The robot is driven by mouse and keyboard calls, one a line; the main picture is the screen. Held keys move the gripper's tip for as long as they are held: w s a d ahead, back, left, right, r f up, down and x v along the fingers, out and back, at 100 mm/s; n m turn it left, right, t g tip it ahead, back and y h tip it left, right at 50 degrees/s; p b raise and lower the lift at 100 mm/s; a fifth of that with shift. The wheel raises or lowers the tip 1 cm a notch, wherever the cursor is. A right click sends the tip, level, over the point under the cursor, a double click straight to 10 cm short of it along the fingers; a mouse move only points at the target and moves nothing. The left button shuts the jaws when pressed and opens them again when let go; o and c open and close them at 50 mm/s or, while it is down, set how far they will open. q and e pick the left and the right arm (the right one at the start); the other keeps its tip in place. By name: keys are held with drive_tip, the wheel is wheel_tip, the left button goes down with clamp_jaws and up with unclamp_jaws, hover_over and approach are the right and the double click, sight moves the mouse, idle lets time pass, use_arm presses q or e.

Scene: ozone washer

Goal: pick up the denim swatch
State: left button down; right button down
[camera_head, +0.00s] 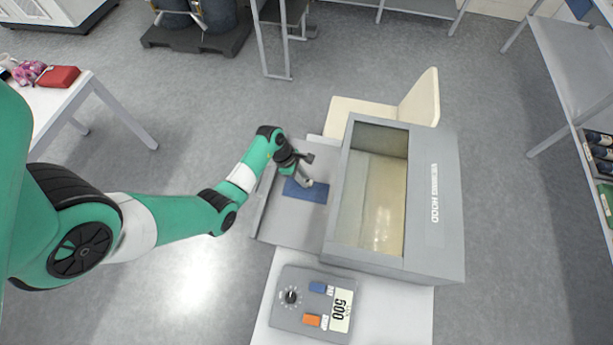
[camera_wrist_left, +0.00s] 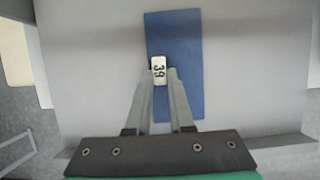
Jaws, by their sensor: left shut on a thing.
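The denim swatch is a flat blue rectangle (camera_head: 308,192) lying on a grey tray (camera_head: 290,232) left of the viewing hood (camera_head: 437,200). In the left wrist view the swatch (camera_wrist_left: 175,35) carries a white tag marked 39 (camera_wrist_left: 158,70). My left gripper (camera_head: 307,183) reaches down over the swatch. In the left wrist view its fingertips (camera_wrist_left: 162,76) are close together at the tag and shut on the swatch there. The fingers hide part of the cloth. My right gripper is not in view.
A grey control box (camera_head: 312,303) with a dial, buttons and a display reading 500 stands on the white table (camera_head: 395,310) at the front. A cream chair (camera_head: 415,100) stands behind the hood. A side table (camera_head: 62,97) with a red item is at the far left.

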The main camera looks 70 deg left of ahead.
sight(309, 182)
use_arm(q)
drive_tip(key=shift+r+p, duration=0.3)
drive_tip(key=shift+r, duration=0.25)
wheel_tip(309, 182, up, 3)
drive_tip(key=shift+s+f+p, duration=0.1)
drive_tip(key=shift+p, duration=0.65)
drive_tip(key=s+d+r+p, duration=0.5)
drive_tip(key=s+d+r, duration=0.4)
drive_tip(key=s, duration=0.1)
drive_tip(key=shift+s, duration=0.35)
